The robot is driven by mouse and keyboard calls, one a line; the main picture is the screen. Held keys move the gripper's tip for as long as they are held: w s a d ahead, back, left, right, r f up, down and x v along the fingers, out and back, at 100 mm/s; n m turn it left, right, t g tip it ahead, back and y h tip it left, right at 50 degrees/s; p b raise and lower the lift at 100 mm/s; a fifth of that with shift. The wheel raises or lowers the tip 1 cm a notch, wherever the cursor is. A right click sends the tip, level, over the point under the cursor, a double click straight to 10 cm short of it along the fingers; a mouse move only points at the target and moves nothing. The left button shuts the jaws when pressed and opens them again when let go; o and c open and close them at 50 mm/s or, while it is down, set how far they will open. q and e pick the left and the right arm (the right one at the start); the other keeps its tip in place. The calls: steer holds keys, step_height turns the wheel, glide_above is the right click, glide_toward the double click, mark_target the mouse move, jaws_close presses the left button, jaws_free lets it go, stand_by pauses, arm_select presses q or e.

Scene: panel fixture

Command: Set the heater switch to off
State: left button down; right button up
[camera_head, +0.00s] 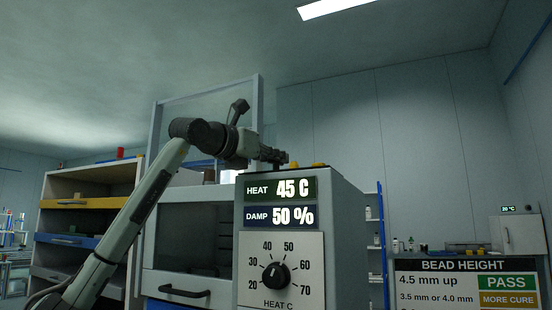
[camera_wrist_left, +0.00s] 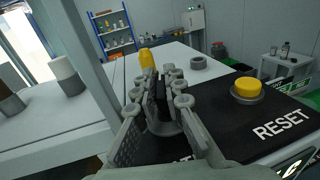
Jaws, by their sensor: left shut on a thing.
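My left gripper (camera_head: 278,157) reaches over the top of the grey cabinet with the HEAT and DAMP readouts in the head view. In the left wrist view my left gripper (camera_wrist_left: 158,88) is shut on a dark upright piece, the heater switch (camera_wrist_left: 160,92), on the black top panel. The fingers hide most of the switch and its label, so its setting cannot be read. The heat readout (camera_head: 280,189) shows 45 C. My right gripper is not in view.
A yellow button (camera_wrist_left: 246,88) marked RESET stands right of the fingers; another yellow piece (camera_wrist_left: 147,60) is just behind them. A grey ring (camera_wrist_left: 197,62) lies farther back. The round dial (camera_head: 275,275) is on the cabinet front. A pale upright post (camera_wrist_left: 82,60) is close on the left.

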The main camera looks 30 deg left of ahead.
arm_select(q)
steer(key=shift+n+y, duration=1.4)
steer(key=shift+y, duration=0.8)
steer(key=c, duration=1.6)
jaws_free()
steer(key=shift+s, duration=0.1)
steer(key=s, duration=1.2)
steer(key=shift+d, duration=0.45)
steer(key=shift+w, duration=0.1)
